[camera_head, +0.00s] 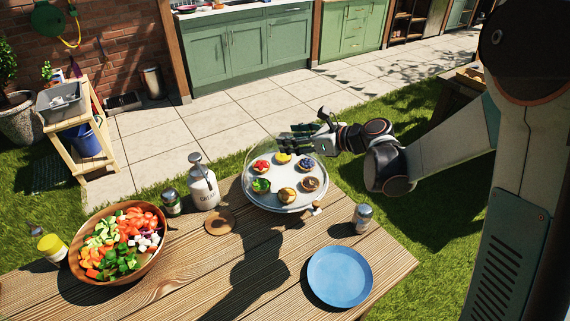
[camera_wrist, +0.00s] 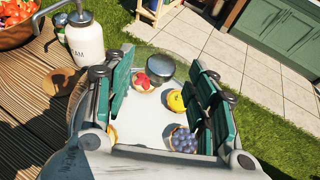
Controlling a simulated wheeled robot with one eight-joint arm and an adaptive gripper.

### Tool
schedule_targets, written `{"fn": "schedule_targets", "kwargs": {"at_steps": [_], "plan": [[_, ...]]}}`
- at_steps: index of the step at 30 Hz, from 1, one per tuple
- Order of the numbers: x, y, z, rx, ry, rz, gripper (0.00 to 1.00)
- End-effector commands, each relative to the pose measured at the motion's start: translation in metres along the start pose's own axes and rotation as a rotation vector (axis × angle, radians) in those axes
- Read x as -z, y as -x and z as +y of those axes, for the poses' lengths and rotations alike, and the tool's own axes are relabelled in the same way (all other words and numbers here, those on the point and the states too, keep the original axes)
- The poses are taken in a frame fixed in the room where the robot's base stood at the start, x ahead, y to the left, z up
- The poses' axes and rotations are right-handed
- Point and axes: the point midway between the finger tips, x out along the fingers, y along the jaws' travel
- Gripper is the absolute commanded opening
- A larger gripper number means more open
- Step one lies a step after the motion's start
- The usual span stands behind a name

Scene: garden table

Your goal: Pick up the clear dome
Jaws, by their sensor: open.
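The clear dome (camera_head: 261,148) stands over a round white tray (camera_head: 284,209) with several small tarts, including red, yellow, green and blue-topped ones. Its glass is faint, and only part of its outline shows at the left and top. My gripper (camera_head: 291,139) is above the tray at the dome's top. In the wrist view, my gripper (camera_wrist: 160,73) has its green-padded fingers spread apart. A grey round knob (camera_wrist: 159,67), seemingly the dome's, shows between them near the tips. I cannot tell whether either finger touches it.
A white bottle (camera_head: 204,188), a jar (camera_head: 171,203) and a wooden salad bowl (camera_head: 160,247) stand left of the tray. A shaker (camera_head: 362,218) and blue plate (camera_head: 339,276) are to the right and front. Bare planks lie in the front middle.

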Motion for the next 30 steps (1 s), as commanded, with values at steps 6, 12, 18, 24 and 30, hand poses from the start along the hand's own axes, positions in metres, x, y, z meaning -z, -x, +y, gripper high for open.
{"fn": "schedule_targets", "kwargs": {"at_steps": [6,12,18,24,30], "plan": [[-0.0003,-0.0082,-0.0002,0.001,0.000,0.000,0.52],[-0.0004,-0.0079,-0.0001,0.001,0.000,0.000,0.25],[-0.0003,-0.0078,-0.0001,0.001,0.000,0.000,0.00],[-0.0007,-0.0077,-0.0001,0.001,-0.001,0.000,0.00],[-0.0043,-0.0062,-0.0002,0.001,-0.001,0.000,0.00]]}}
